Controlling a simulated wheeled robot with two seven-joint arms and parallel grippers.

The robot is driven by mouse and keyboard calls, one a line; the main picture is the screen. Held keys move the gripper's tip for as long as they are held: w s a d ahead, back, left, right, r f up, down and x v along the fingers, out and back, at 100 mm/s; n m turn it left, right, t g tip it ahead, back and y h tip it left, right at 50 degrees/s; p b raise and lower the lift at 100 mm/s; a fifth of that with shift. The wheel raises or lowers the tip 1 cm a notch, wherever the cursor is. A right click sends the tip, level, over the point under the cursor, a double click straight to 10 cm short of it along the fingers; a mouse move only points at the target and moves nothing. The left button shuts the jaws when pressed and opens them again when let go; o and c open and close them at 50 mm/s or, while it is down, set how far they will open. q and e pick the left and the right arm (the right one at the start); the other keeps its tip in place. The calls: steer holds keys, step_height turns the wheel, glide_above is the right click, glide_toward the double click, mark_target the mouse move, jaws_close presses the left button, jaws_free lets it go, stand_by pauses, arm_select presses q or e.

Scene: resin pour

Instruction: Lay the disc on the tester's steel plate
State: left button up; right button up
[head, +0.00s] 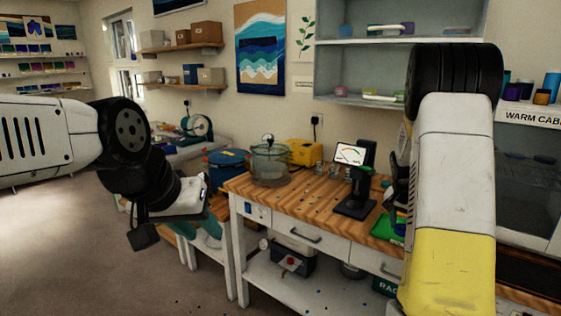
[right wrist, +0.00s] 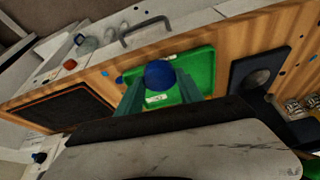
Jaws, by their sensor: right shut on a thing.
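The blue disc (right wrist: 160,74) is between the teal fingertips of my right gripper (right wrist: 158,88), which is shut on it, over the green tray (right wrist: 200,62) in the right wrist view. The tester's round steel plate (right wrist: 257,79) sits on its dark base to the right of the tray, apart from the disc. In the head view the tester (head: 355,207) stands on the bench with its lit dial screen (head: 350,154). My right arm hides the right gripper and disc there. My left gripper (head: 212,222) is left of the bench; its finger gap is unclear.
A wooden bench (head: 310,207) carries a clear chamber (head: 270,163), a yellow box (head: 304,152) and small cups. In the right wrist view a dark mat (right wrist: 62,113) lies left of the tray, and small cups (right wrist: 296,106) stand right of the tester.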

steer(key=w+a+r+n+t+y, duration=0.1)
steer(key=w+a+r+n, duration=0.3)
steer(key=a, duration=0.7)
steer(key=w+a+r+n+y, duration=0.2)
steer(key=w+a+r+n, duration=0.15)
steer(key=a, duration=0.75)
steer(key=s+f+n, duration=0.1)
steer(key=s+f, duration=1.5)
steer(key=shift+s+a+t, duration=0.25)
steer(key=shift+a+t, duration=0.05)
